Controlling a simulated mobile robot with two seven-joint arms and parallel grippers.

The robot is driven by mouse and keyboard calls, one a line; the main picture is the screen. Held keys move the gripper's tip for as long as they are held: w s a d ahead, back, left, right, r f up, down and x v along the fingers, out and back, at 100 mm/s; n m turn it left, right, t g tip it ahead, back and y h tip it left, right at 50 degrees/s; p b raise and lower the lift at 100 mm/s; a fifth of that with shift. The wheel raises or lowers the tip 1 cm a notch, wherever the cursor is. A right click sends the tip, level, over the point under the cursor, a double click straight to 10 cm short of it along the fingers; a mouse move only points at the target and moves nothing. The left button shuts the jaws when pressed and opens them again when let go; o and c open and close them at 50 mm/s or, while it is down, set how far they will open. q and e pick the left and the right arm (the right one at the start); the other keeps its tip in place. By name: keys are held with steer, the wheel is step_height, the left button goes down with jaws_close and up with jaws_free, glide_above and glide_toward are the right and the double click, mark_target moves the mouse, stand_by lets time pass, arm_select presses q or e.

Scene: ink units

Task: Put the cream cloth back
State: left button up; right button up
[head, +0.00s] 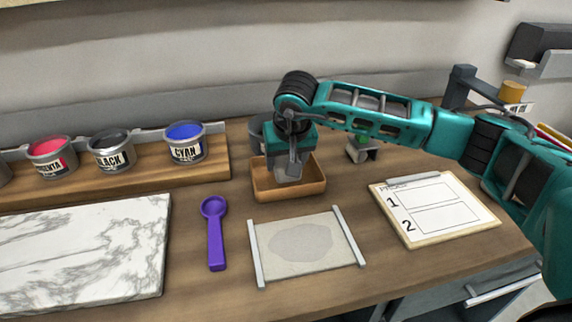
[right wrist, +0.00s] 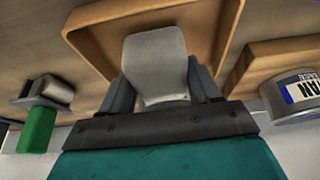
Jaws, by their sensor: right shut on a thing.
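The cloth (right wrist: 155,58), a pale grey-cream folded piece, is between the fingers of my right gripper (right wrist: 165,95) in the right wrist view. In the head view my right gripper (head: 290,165) points down into a tan, open tray (head: 290,192), and a little of the pale cloth shows below the fingers. The gripper is shut on the cloth. The cloth is over or within the tray; whether it touches the tray floor I cannot tell. My left gripper is not in view.
A cream sheet with a grey patch (head: 290,264) lies between two metal bars in front of the tray. A purple spoon (head: 215,240) and marble slab (head: 90,250) are left. A clipboard (head: 440,210) is right. Ink tins, including cyan (head: 185,148), stand on a wooden shelf.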

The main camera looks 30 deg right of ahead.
steer(key=shift+f, duration=0.85)
steer(key=shift+f, duration=0.15)
steer(key=o, duration=1)
steer(key=shift+r, duration=0.25)
steer(key=v, duration=1.1)
steer(key=shift+s+r, duration=0.2)
steer(key=shift+r, duration=0.2)
